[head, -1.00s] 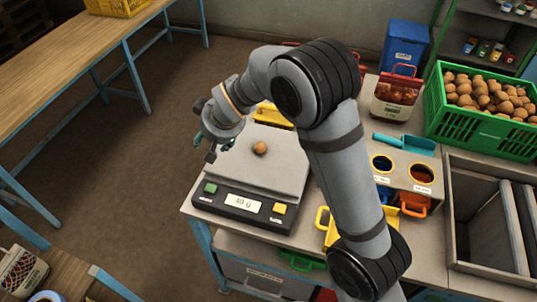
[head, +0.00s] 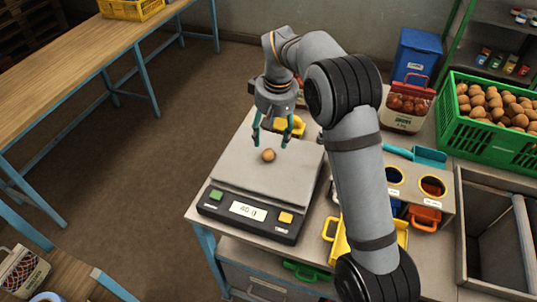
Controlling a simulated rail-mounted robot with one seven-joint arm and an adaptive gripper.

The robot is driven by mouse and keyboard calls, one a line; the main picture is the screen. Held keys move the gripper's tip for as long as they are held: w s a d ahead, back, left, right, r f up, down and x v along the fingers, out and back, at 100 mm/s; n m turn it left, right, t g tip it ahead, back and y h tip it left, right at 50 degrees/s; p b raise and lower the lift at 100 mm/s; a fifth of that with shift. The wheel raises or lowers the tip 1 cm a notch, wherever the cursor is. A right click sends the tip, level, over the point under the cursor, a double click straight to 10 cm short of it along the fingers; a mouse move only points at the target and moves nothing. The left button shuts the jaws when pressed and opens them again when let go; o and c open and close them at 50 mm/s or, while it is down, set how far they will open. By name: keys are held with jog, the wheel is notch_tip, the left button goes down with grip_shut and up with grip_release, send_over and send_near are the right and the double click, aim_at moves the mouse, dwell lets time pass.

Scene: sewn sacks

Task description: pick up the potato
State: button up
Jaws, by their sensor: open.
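A small round brown potato (head: 268,155) lies on the grey plate of the weighing scale (head: 270,182). The scale's display (head: 248,211) appears to read 40 g. My gripper (head: 270,141) points down just above and behind the potato in the head view. Its teal-tipped fingers are spread apart with nothing between them. I cannot tell the exact height of the fingertips over the plate.
A green crate (head: 490,150) full of potatoes stands at the right. A sack (head: 405,108), a teal scoop (head: 415,155) and a holder with two round openings (head: 440,208) stand right of my arm. A yellow bin (head: 290,126) sits behind the scale.

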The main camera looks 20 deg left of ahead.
aim_at(268, 151)
jog(key=f, duration=0.2)
jog(key=f+p, duration=0.1)
jog(key=f, duration=0.2)
jog(key=a+f+p, duration=0.1)
jog(key=f, duration=0.2)
jog(key=shift+w+a, duration=0.1)
jog(key=shift+w, duration=0.25)
jog(key=c, duration=0.4)
jog(key=c, duration=0.8)
jog(key=shift+c, duration=0.2)
jog(key=shift+r, duration=0.1)
